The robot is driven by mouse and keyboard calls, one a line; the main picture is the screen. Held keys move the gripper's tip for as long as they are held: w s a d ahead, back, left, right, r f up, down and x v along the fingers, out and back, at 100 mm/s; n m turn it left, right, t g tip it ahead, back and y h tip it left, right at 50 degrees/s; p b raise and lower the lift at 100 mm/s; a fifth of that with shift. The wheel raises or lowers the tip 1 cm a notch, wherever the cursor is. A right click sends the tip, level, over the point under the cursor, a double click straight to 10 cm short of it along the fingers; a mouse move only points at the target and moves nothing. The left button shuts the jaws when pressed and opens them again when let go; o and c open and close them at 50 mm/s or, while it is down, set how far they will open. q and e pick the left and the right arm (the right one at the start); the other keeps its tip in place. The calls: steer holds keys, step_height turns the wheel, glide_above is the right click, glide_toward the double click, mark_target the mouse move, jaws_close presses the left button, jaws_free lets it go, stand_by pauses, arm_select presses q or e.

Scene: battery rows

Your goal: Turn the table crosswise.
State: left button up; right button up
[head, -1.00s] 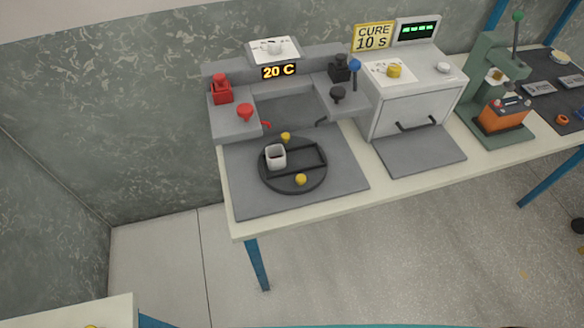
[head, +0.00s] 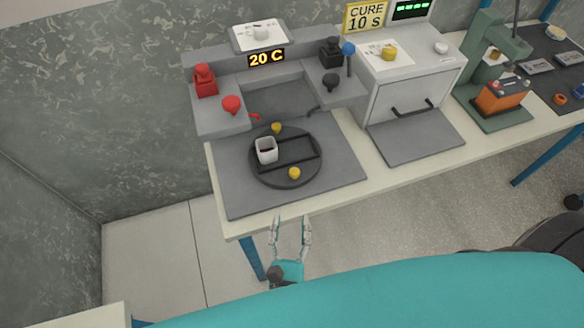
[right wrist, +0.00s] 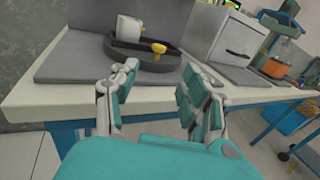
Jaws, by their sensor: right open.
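The round black turntable (head: 262,177) sits on a grey mat on the bench. It has a rectangular frame on top and two yellow knobs, one at the back (head: 277,127) and one at the front (head: 294,173). A white cup-like block (head: 266,150) stands at the left end of the frame. My right gripper (head: 291,219) is open and empty, in front of the bench edge and below the turntable. In the right wrist view its fingers (right wrist: 155,85) are spread, with the turntable (right wrist: 148,60) beyond them. My left gripper is not in view.
Behind the turntable stands a grey station with a "20 C" display (head: 266,58), a red clamp (head: 205,82) and a black clamp (head: 331,52). A grey oven (head: 408,90) is to the right, then a green press (head: 508,65). The bench edge (head: 330,192) lies before my gripper.

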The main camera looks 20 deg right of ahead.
mark_target(294, 177)
steer(key=p+x, duration=0.2)
steer(key=x, duration=1.2)
steer(key=shift+w+d, duration=0.1)
steer(key=shift+w, duration=0.25)
jaws_close()
steer(key=shift+w+f, duration=0.1)
steer(key=shift+f, duration=0.1)
